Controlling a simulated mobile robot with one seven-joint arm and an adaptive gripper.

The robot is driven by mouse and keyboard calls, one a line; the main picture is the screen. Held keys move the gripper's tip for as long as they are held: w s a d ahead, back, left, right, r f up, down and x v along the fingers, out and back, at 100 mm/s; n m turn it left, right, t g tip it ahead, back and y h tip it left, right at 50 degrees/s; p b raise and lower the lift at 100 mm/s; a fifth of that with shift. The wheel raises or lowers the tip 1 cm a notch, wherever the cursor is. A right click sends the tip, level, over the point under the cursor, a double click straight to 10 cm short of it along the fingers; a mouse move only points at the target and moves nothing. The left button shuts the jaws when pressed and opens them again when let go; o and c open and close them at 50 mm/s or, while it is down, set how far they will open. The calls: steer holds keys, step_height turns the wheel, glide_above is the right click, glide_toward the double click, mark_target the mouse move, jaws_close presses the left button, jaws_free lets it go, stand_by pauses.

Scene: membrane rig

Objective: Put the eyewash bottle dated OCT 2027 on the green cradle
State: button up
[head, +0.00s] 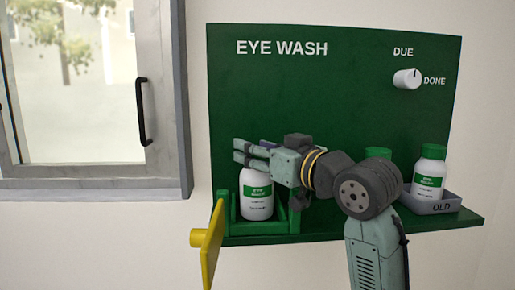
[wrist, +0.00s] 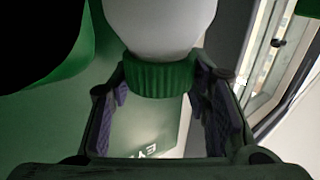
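A white eyewash bottle (head: 257,198) with a green label stands upright at the green cradle (head: 295,218) on the left of the shelf. Its small print is too fine to read. My gripper (head: 243,152) is at the top of this bottle and hides its cap in the head view. In the wrist view the bottle's green cap (wrist: 160,78) is between my two fingers (wrist: 161,92), with a pad against each side. I cannot tell whether the bottle's base rests fully on the cradle. A second white bottle (head: 429,172) stands in the grey OLD tray (head: 440,206) at right.
A green cap (head: 377,153) of another bottle shows behind my arm. A yellow flap (head: 212,245) sticks out at the cradle's left. A window (head: 90,90) is at left.

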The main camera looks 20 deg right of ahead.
steer(key=o, duration=0.5)
steer(key=shift+w+d+f, duration=0.1)
steer(key=shift+w+f, duration=0.25)
steer(key=shift+w, duration=0.05)
steer(key=shift+s, duration=0.1)
steer(key=shift+s+d+f, duration=0.1)
steer(key=shift+s+d, duration=0.1)
steer(key=shift+s, duration=0.1)
steer(key=v, duration=0.8)
steer(key=r+v, duration=0.1)
steer(key=v, duration=0.2)
steer(key=shift+s+a, duration=0.15)
steer(key=shift+s, duration=0.3)
